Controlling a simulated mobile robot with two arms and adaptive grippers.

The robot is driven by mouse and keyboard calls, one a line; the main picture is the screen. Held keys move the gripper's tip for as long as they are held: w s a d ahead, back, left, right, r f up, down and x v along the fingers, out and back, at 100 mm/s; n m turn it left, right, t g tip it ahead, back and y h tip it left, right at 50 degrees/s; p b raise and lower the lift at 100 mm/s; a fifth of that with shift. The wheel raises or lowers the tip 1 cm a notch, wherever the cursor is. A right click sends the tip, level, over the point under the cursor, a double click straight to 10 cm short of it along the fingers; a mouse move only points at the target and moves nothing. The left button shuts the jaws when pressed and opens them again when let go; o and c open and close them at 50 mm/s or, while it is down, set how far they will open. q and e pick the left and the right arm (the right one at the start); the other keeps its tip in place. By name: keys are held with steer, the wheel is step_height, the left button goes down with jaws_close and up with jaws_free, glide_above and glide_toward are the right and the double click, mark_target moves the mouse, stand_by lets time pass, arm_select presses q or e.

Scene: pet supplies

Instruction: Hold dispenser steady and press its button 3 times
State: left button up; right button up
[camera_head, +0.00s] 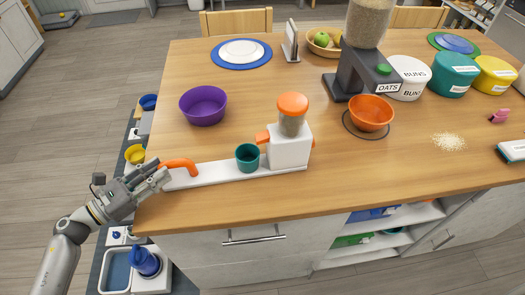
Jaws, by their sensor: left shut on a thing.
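A grey dispenser (356,68) labelled OATS stands upright at the back right, with a clear grain-filled hopper (369,20) and a green button (384,69). An orange bowl (370,113) is under its spout. A smaller white dispenser (289,146) with an orange lid (292,103) stands on the right end of a long white base (215,172). A teal cup (247,157) stands beside it. My left gripper (163,178) is shut at the base's left end, by the orange handle (181,165); the exact contact is hidden. My right gripper is not in view.
A purple bowl (204,105) and a blue plate (218,59) with a white plate stand at left on the table. Labelled tubs (408,80) line the right. Spilled grains (449,141) lie at right. The front right tabletop is mostly clear.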

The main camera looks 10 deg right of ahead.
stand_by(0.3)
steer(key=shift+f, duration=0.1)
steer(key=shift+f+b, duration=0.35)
steer(key=shift+b, duration=0.1)
stand_by(0.4)
stand_by(0.8)
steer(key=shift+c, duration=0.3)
